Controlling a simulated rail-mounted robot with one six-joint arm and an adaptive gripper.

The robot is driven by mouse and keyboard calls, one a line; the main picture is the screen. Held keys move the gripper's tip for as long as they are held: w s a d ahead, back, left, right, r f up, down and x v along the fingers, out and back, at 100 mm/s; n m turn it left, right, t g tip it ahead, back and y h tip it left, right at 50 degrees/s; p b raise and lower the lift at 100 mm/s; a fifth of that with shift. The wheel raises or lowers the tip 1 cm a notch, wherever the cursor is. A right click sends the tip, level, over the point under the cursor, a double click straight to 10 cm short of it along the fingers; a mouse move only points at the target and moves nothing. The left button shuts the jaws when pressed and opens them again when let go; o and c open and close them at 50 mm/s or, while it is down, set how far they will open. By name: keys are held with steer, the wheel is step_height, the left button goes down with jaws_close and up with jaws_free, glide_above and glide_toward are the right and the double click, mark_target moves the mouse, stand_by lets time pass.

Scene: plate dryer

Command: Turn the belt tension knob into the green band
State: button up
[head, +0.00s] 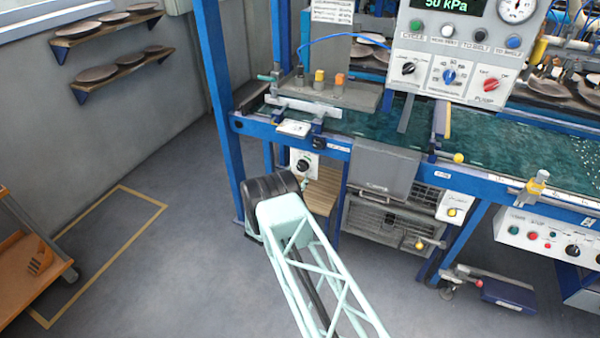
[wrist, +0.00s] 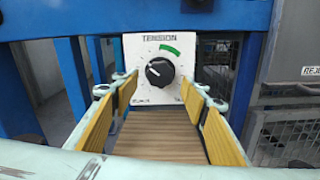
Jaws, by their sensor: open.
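The belt tension knob (wrist: 159,72) is round and black on a white panel (wrist: 140,96) labelled TENSION. Its white pointer mark is on the left side, pointing left and slightly up. The green band (wrist: 171,50) is an arc above and to the right of the knob, so the mark is outside it. My gripper (wrist: 160,93) is open, its yellow-padded fingers to the left and right of the panel's lower part, with nothing between them. The knob looks beyond the fingertips, untouched. In the head view the knob (head: 303,165) shows just past my dark wrist; the fingers there are mostly hidden.
A slatted brown surface (wrist: 160,135) lies below the panel. A blue beam (wrist: 200,18) runs above it, and a blue post (wrist: 72,75) stands to the left. A grey cover (head: 383,170) is to the right. Open floor (head: 150,270) lies to the left.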

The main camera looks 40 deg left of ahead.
mark_target(301, 169)
steer(key=shift+b+x, duration=0.4)
steer(key=shift+x, duration=1.85)
steer(key=c, duration=0.8)
